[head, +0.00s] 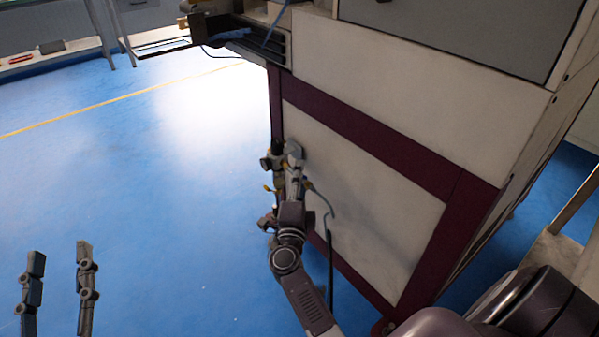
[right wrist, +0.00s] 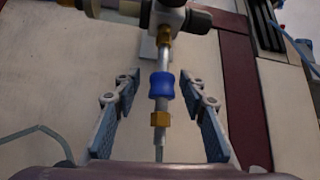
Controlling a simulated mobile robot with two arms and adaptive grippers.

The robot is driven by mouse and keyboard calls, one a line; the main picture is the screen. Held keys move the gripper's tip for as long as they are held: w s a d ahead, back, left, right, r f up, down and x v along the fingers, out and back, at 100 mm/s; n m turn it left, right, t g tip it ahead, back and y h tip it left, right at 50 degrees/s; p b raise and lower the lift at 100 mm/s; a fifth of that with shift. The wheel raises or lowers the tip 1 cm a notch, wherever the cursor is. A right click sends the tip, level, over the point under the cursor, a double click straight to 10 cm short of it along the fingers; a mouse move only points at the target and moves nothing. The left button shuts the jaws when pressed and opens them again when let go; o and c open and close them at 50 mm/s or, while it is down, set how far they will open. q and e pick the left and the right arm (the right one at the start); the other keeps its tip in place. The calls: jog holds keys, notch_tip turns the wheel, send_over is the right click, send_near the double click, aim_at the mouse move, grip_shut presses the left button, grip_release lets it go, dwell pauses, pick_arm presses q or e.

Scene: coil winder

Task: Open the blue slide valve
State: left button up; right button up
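The blue slide valve (right wrist: 162,85) is a small blue sleeve on a thin metal tube with brass fittings above and below it. In the right wrist view it sits between the two fingers of my right gripper (right wrist: 160,95), with a gap on each side. My right gripper (head: 287,170) is open at the machine's lower front in the head view, where it and the fittings hide the blue sleeve. My left gripper (head: 58,275) is open and empty over the blue floor at the lower left.
The machine (head: 385,190) has a pale panel in a dark red frame. A thin hose (head: 331,265) hangs beside my right gripper. The floor (head: 130,190) to the left is clear.

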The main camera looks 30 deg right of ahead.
jog(key=shift+s+r, duration=0.15)
grip_shut()
jog(key=shift+a, duration=0.1)
jog(key=shift+w, duration=1.15)
grip_release()
jog(key=shift+w, duration=0.1)
jog(key=shift+a, duration=0.1)
